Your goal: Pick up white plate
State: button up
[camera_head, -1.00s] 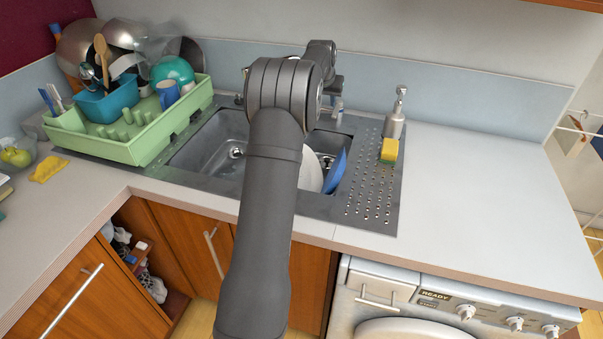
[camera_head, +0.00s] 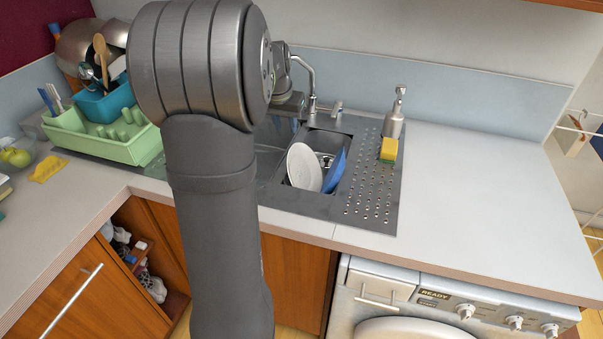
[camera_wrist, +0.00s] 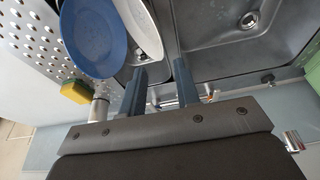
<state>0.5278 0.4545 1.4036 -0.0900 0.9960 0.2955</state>
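The white plate (camera_head: 303,167) stands on edge, tilted, in the small right basin of the sink. A blue plate (camera_head: 335,172) leans just right of it. In the wrist view the white plate (camera_wrist: 146,28) is cut by the top edge, with the blue plate (camera_wrist: 95,38) beside it on the left. My gripper (camera_wrist: 161,85) is open, with a gap between its two dark fingers and nothing held. The plate's rim is close to the fingertips in that view; I cannot tell the exact distance. In the head view my arm hides most of the gripper.
The faucet (camera_head: 312,85) rises behind the basins. A yellow sponge (camera_head: 389,150) and a soap dispenser (camera_head: 395,112) stand on the perforated drainboard (camera_head: 370,195). The green dish rack (camera_head: 100,147) is at left, partly behind my arm. The right counter (camera_head: 480,200) is clear.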

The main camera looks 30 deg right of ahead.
jog(key=x, duration=1.2)
jog(key=shift+f, duration=0.4)
grip_shut()
jog(key=shift+r, duration=0.1)
dwell(0.7)
